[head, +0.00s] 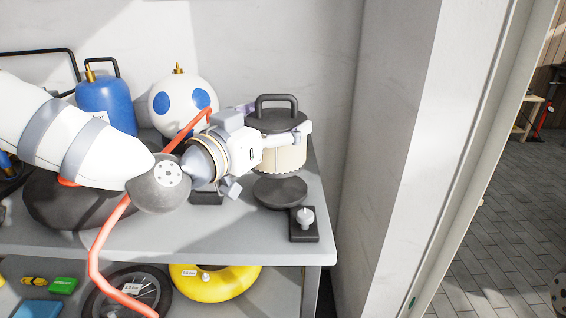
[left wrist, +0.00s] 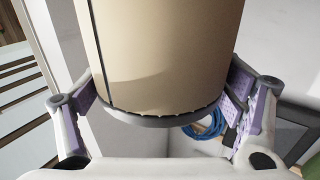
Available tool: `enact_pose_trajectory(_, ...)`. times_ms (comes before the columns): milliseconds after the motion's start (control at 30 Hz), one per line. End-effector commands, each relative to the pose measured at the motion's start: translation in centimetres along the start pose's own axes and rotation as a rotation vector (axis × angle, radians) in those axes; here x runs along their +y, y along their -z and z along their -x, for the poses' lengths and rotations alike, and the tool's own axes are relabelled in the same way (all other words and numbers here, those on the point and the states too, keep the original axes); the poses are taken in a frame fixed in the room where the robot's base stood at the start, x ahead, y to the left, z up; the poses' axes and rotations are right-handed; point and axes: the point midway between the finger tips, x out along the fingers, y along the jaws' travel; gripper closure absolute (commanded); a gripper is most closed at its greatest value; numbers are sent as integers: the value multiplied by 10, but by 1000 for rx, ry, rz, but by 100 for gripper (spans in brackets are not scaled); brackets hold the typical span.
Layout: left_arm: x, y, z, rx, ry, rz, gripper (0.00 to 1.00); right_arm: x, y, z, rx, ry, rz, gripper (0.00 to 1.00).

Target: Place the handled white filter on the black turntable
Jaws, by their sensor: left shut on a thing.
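The handled filter (head: 284,157) has a cream body, a dark lid and a black loop handle on top. It stands upright in the grasp of my left gripper (head: 280,133), whose near finger lies across its upper side. In the left wrist view the cream filter (left wrist: 165,50) with its dark rim sits between the purple finger pads of the left gripper (left wrist: 158,105). The black round turntable (head: 280,193) is on the bench just below the filter in the picture. A small gap shows between them, but the exact height is unclear. My right gripper is out of view.
A black block with a white knob (head: 305,222) is right of the turntable, near the bench's front corner. A blue canister (head: 105,105) and a white ball with blue spots (head: 175,98) stand at the back left. A wall (head: 390,140) rises beyond the bench's right end.

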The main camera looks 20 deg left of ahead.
Motion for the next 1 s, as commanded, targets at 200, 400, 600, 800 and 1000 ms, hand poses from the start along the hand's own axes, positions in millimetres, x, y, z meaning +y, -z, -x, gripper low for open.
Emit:
enact_pose_trajectory(200,-23,-54,-40,-10,2,4,49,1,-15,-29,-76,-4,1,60)
enact_pose_trajectory(400,-30,-65,-53,-1,0,1,49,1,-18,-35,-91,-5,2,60)
enact_pose_trajectory(600,-31,-98,-55,-2,-1,1,49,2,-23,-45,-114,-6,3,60)
enact_pose_trajectory(800,-31,-94,-54,5,-2,-1,49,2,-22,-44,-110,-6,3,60)
enact_pose_trajectory(1000,-31,-99,-54,3,-2,0,5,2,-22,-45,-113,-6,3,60)
